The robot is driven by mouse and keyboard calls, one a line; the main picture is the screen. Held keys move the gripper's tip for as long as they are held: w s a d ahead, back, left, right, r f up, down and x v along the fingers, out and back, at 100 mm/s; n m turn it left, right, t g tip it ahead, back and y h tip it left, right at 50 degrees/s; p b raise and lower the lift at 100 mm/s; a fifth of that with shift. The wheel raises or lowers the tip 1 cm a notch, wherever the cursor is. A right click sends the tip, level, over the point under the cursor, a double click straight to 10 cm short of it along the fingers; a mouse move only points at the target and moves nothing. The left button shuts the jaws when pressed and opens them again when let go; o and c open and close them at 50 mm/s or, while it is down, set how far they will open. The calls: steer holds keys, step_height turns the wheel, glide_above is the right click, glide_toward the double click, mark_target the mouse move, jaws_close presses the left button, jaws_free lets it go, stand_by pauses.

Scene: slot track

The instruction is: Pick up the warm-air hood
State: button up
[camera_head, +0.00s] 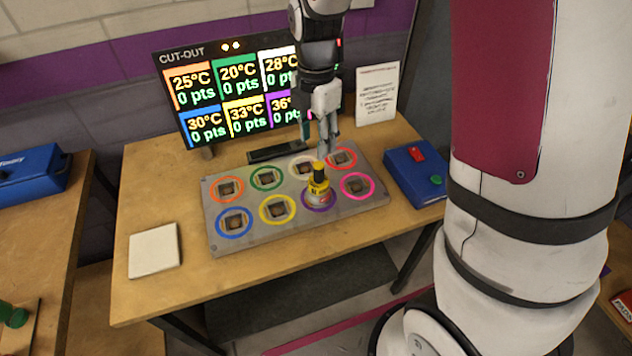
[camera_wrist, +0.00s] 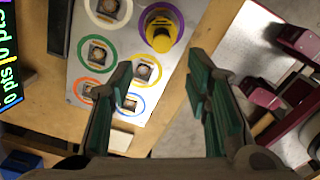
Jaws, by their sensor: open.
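In the wrist view the yellow piece (camera_wrist: 159,36) shows at the top, beyond my fingertips. My gripper (camera_head: 321,143) is above the back of the plate, higher than the piece and apart from it. Its green-padded fingers (camera_wrist: 158,90) are spread and empty.
Other coloured rings on the plate surround square sockets. A lit score screen (camera_head: 236,92) and a paper notice (camera_head: 376,95) stand behind. A blue button box (camera_head: 416,173) is at the right, a white square pad (camera_head: 154,250) at the left. The table front is clear.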

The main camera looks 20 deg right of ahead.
mark_target(319, 164)
step_height(319, 164, down, 5)
steer(key=shift+r, duration=0.15)
steer(key=shift+d+f+p, duration=0.2)
steer(key=shift+f+p, duration=0.1)
steer(key=shift+f, duration=1.05)
steer(key=shift+d+f+p, duration=0.15)
steer(key=shift+f+p, duration=0.15)
steer(key=shift+f, duration=1)
jaws_close()
